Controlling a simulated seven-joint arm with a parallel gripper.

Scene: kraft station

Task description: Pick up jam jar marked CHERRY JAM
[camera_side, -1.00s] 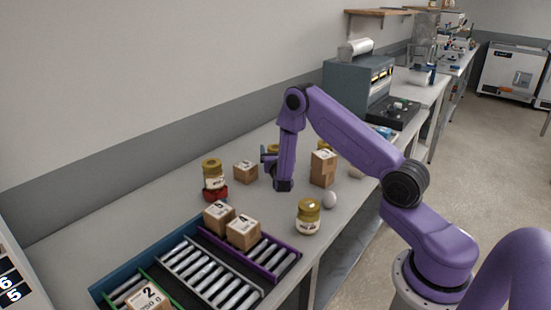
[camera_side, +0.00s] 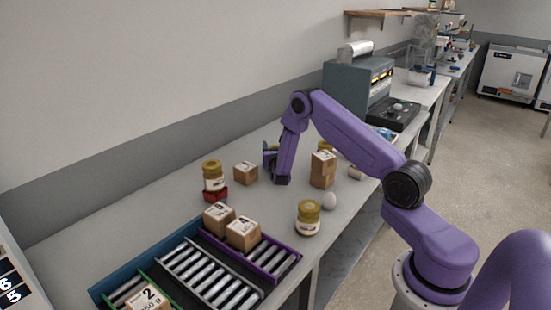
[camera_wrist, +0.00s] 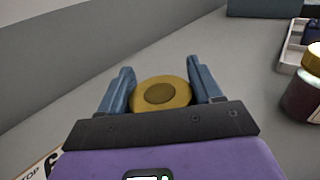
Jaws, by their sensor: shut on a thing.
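My gripper (camera_wrist: 160,72) is shut on a jar with a gold lid (camera_wrist: 162,92), seen from above between the two blue fingers. In the side view my gripper (camera_side: 272,160) is low over the bench and largely hides this jar. Its label is not visible, so I cannot tell whether it is the CHERRY JAM one. Another jar with a gold lid and dark contents (camera_wrist: 305,97) stands apart at the right of the wrist view.
Roller trays (camera_side: 210,274) hold boxes in front.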

